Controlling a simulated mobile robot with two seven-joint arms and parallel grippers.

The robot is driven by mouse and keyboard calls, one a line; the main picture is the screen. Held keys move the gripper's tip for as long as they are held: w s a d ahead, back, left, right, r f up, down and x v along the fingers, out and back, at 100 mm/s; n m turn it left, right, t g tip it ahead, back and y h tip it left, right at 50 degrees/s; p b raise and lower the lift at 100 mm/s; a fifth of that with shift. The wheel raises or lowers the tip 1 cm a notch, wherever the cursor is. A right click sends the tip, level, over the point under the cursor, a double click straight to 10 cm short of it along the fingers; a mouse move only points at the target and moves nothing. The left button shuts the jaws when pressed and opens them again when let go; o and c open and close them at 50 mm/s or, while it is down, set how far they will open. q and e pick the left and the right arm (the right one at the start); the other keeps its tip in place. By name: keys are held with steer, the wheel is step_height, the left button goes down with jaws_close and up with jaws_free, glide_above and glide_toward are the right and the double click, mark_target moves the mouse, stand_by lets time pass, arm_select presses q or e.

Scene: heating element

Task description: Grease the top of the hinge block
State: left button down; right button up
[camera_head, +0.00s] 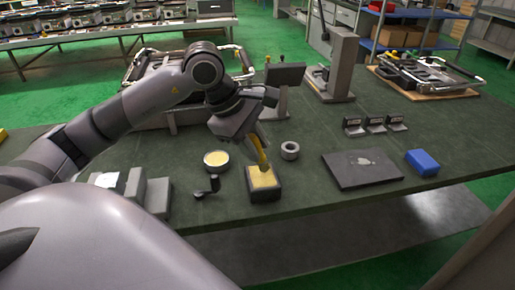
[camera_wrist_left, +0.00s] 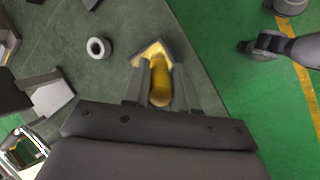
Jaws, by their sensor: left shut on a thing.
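My left gripper (camera_head: 252,138) is shut on a yellow handled tool (camera_head: 262,156), probably a brush, held steeply with its lower end down. That end is at an open dark box with yellow contents (camera_head: 262,178); I cannot tell how deep it reaches. In the left wrist view the fingers (camera_wrist_left: 160,88) grip the tool (camera_wrist_left: 160,92) over the box (camera_wrist_left: 151,47). I cannot tell for sure which part is the hinge block; small dark and silver blocks (camera_head: 375,124) stand at the right. A grey arm at the right of the wrist view seems to be mine; its jaws are unclear.
A round tin (camera_head: 216,159) and a small black crank-like part (camera_head: 208,188) lie left of the box. A metal ring (camera_head: 290,150) is to its right, then a dark plate (camera_head: 361,169) and a blue block (camera_head: 422,162). Grey blocks (camera_head: 157,196) stand at left.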

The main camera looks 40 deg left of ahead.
arm_select(q)
steer(key=shift+r+p, duration=0.45)
steer(key=shift+r, duration=0.75)
arm_select(e)
steer(key=shift+w+d+r, duration=0.1)
steer(key=shift+d+r, duration=0.1)
steer(key=shift+r, duration=0.6)
arm_select(q)
steer(key=shift+w+a+r, duration=0.85)
steer(key=shift+w+r, duration=1.1)
steer(key=shift+w, duration=0.15)
step_height(320, 180, down, 5)
steer(key=b, duration=0.4)
arm_select(e)
step_height(320, 180, down, 4)
steer(key=shift+r, duration=0.15)
steer(key=shift+r, duration=0.15)
arm_select(q)
steer(key=shift+r, duration=0.1)
arm_select(e)
steer(key=shift+w, duration=0.1)
